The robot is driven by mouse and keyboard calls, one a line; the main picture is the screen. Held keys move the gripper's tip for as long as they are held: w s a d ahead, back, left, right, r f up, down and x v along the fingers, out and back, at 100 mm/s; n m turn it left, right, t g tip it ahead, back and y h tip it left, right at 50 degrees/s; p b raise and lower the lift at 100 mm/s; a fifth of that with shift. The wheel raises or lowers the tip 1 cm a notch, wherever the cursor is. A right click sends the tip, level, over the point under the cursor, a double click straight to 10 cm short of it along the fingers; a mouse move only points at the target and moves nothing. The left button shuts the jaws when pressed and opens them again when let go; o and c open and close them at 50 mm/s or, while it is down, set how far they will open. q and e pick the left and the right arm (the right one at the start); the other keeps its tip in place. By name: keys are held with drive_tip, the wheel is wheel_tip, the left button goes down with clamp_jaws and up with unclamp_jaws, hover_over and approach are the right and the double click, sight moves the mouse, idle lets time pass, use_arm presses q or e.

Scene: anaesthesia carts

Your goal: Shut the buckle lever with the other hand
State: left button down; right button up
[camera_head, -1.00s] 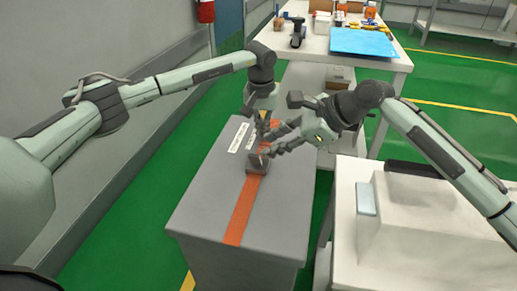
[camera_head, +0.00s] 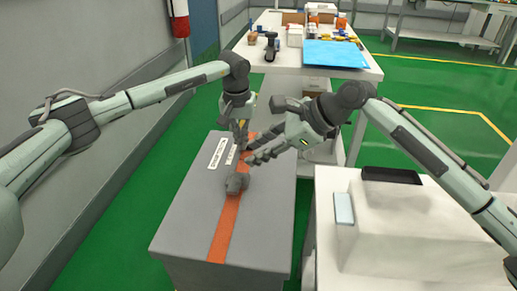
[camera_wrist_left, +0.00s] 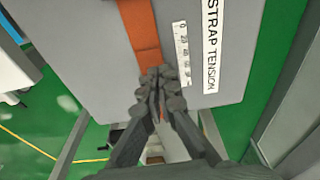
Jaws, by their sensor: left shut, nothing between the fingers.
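A grey box (camera_head: 185,215) carries an orange strap (camera_head: 224,231) along its top. A dark grey buckle (camera_head: 236,184) sits on the strap; its lever looks folded low, but it is too small to be sure. My left gripper (camera_head: 240,147) points down over the strap, beyond the buckle, shut and empty. In the left wrist view its fingertips (camera_wrist_left: 160,80) meet beside the strap (camera_wrist_left: 141,35); the buckle is not visible there. My right gripper (camera_head: 251,152) comes from the right with its fingers apart, just beyond the buckle and seemingly clear of it.
A printed label (camera_head: 218,153) lies left of the strap, reading "STRAP TENSION" in the wrist view (camera_wrist_left: 212,45), beside a scale (camera_wrist_left: 182,55). A white cart (camera_head: 335,240) stands at right. A table (camera_head: 290,68) with a blue sheet (camera_head: 335,54) stands behind. A wall (camera_head: 90,100) bounds the left.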

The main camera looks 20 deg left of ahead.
use_arm(q)
drive_tip(key=shift+s+d+r+p, duration=0.1)
drive_tip(key=shift+s+r+p, duration=0.15)
drive_tip(key=shift+r+p, duration=0.8)
drive_tip(key=shift+s+r+p, duration=0.2)
drive_tip(key=shift+r+p, duration=0.3)
drive_tip(key=shift+r, duration=0.9)
